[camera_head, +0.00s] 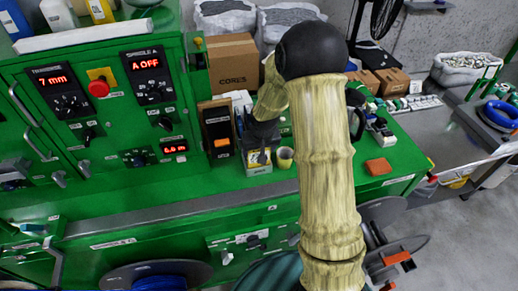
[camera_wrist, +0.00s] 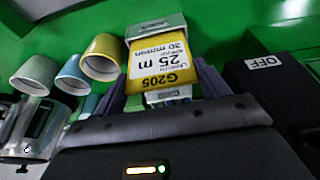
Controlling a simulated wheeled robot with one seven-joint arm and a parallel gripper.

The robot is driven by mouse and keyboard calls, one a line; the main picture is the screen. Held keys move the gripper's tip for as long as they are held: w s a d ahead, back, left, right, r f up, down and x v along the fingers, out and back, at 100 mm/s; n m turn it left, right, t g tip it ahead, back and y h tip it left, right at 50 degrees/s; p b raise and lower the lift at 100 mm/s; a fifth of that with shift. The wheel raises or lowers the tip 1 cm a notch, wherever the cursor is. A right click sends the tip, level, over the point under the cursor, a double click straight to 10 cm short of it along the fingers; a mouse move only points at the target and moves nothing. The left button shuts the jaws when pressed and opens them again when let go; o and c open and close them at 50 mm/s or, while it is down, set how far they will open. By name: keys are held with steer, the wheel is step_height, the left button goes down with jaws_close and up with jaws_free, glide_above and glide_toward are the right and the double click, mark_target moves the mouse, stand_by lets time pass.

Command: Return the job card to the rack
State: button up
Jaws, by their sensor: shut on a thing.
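I cannot clearly identify the rack.
A black box marked OFF (camera_wrist: 265,85) is close on the right. In the head view a green control cabinet (camera_head: 110,110) stands left, and an orange block (camera_head: 378,166) lies on the bench at right.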

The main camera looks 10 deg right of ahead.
steer(key=shift+f+b, duration=0.8)
steer(key=shift+f, duration=0.3)
steer(key=shift+f+b, duration=0.35)
steer(key=shift+f, duration=0.05)
stand_by(0.6)
steer(key=o, duration=1)
steer(key=shift+o, duration=0.2)
steer(key=shift+r, duration=0.15)
steer(key=b+v, duration=0.2)
steer(key=v, duration=1.5)
steer(key=shift+s, duration=0.2)
steer(key=s+f, duration=0.3)
steer(key=s, duration=0.4)
steer(key=s+f, duration=0.4)
steer(key=s, duration=0.4)
steer(key=shift+s+f+g, duration=0.25)
steer(key=shift+s+g, duration=0.05)
steer(key=shift+g, duration=0.1)
